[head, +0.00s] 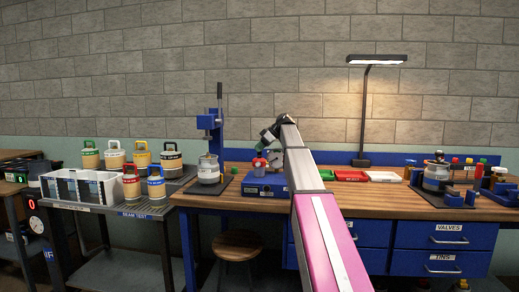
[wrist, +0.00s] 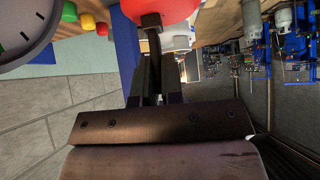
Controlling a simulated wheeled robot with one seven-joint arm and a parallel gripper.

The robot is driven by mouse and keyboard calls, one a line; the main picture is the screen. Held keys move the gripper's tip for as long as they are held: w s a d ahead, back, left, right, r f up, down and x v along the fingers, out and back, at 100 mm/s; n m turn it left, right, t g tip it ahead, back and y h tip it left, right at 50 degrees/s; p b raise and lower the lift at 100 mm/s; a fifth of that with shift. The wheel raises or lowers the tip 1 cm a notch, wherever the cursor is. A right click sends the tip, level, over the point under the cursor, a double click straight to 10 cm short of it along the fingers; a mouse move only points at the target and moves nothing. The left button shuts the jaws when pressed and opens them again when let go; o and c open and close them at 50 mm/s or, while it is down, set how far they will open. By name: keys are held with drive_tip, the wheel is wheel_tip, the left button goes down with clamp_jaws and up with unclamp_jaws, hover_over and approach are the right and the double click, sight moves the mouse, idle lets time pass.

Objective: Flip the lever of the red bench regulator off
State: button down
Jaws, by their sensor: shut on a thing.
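The red bench regulator (head: 259,163) shows small in the head view, at the blue bench scale, just below the end of my arm. In the wrist view its rounded red body (wrist: 170,8) is cut off by the top edge. A dark lever (wrist: 152,22) runs from the red body down between the fingers of my gripper (wrist: 155,50). The fingers are close together and shut on this lever. The lever's gripped end is hidden between them. In the head view my fingers are too small to make out.
The blue scale (head: 265,188) stands on the wooden bench (head: 380,198). A dial gauge (wrist: 22,30) is close to my gripper at the left. A cylinder (head: 208,168) and blue press (head: 210,125) stand left of the scale. Green, red and white trays (head: 384,177) lie to the right.

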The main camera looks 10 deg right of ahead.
drive_tip(key=c, duration=1.5)
unclamp_jaws()
drive_tip(key=v, duration=1.1)
drive_tip(key=shift+s, duration=0.1)
drive_tip(key=shift+f, duration=0.1)
